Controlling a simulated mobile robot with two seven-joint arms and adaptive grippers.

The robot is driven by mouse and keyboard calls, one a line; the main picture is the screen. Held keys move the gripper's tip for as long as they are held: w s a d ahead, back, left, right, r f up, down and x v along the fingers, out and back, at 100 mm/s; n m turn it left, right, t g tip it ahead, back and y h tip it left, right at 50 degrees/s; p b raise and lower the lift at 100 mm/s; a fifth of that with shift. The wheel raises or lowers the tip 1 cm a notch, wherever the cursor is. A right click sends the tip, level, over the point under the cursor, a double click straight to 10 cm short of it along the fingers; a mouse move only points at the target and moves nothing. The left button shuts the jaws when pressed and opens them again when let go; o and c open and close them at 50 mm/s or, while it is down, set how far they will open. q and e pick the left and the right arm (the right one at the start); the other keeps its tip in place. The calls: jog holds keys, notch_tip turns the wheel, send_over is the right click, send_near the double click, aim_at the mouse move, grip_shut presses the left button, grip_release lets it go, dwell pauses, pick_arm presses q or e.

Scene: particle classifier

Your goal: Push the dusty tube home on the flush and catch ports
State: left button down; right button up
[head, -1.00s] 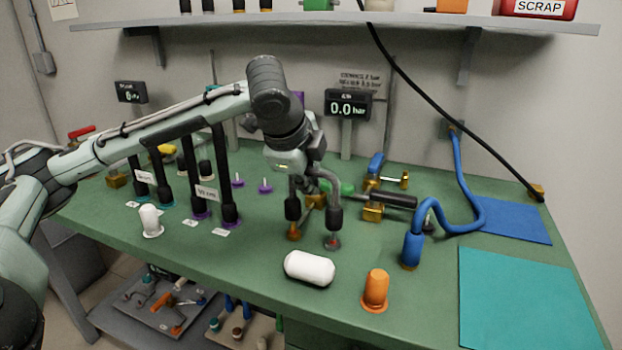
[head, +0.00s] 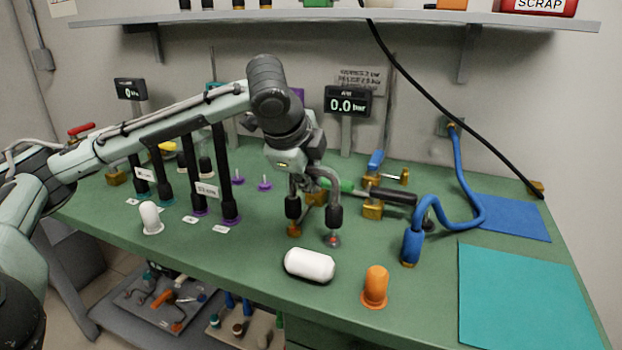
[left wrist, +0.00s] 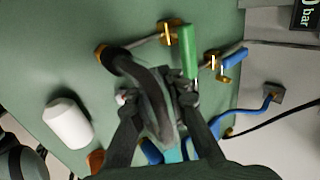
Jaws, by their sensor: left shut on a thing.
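The dusty tube (head: 328,181) is a grey U-shaped hose with two black end cuffs pointing down. My left gripper (head: 307,172) is shut on its upper bend. The left cuff (head: 292,207) is at a brass port (head: 294,230), and the right cuff (head: 334,216) is above a grey port with a red centre (head: 332,241). I cannot tell how far either cuff sits on its port. In the left wrist view the hose (left wrist: 152,92) arches between my fingers, and one end is at the brass port (left wrist: 102,53). My right gripper is not in view.
A brass valve with a blue handle (head: 375,163) and a blue hose (head: 412,246) stand to the right. Several black tubes (head: 225,175) stand left. A gauge (head: 347,102) reads 0.0 bar.

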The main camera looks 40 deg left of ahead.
pick_arm(q)
jog(key=shift+f, duration=1.2)
jog(key=shift+f+b, duration=0.3)
jog(key=shift+f, duration=0.05)
jog(key=shift+f, duration=0.15)
jog(key=c, duration=1.4)
grip_release()
jog(key=v, duration=1.2)
